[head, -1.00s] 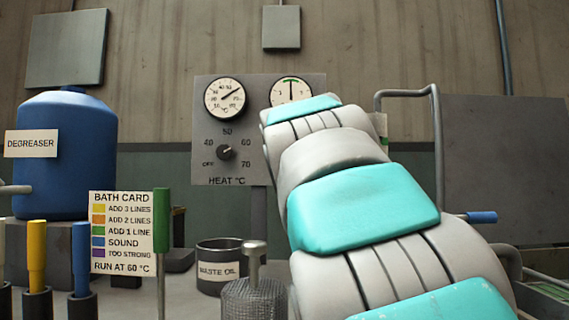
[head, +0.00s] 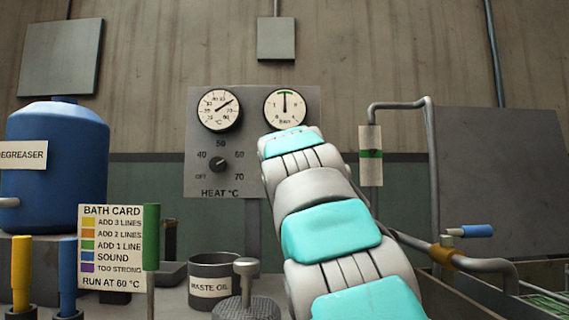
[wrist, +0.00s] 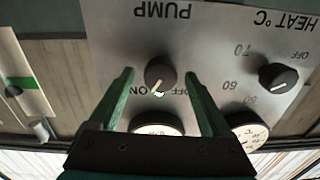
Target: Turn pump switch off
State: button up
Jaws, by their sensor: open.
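The pump switch is a round black knob (wrist: 159,70) on the grey panel, under the upside-down word PUMP in the wrist view. My gripper (wrist: 160,75) is open, with one green finger on each side of the knob in the picture. Contact cannot be made out. In the head view my arm hides the pump switch and my gripper.
The heat knob (head: 218,164) sits on the same panel, left of my arm, below the temperature gauge (head: 219,110). The pressure gauge (head: 284,108) is just above my arm. A pipe with a blue-handled valve (head: 476,231) is at right. A waste oil pot (head: 214,280) stands in front.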

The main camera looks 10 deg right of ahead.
jog(key=shift+w, duration=0.1)
jog(key=shift+c, duration=0.4)
grip_shut()
jog(key=shift+n, duration=0.3)
jog(key=n+p, duration=0.8)
jog(key=n, duration=0.3)
jog(key=shift+a+r, duration=0.1)
dwell(0.4)
dwell(0.5)
jog(key=shift+o, duration=0.4)
grip_release()
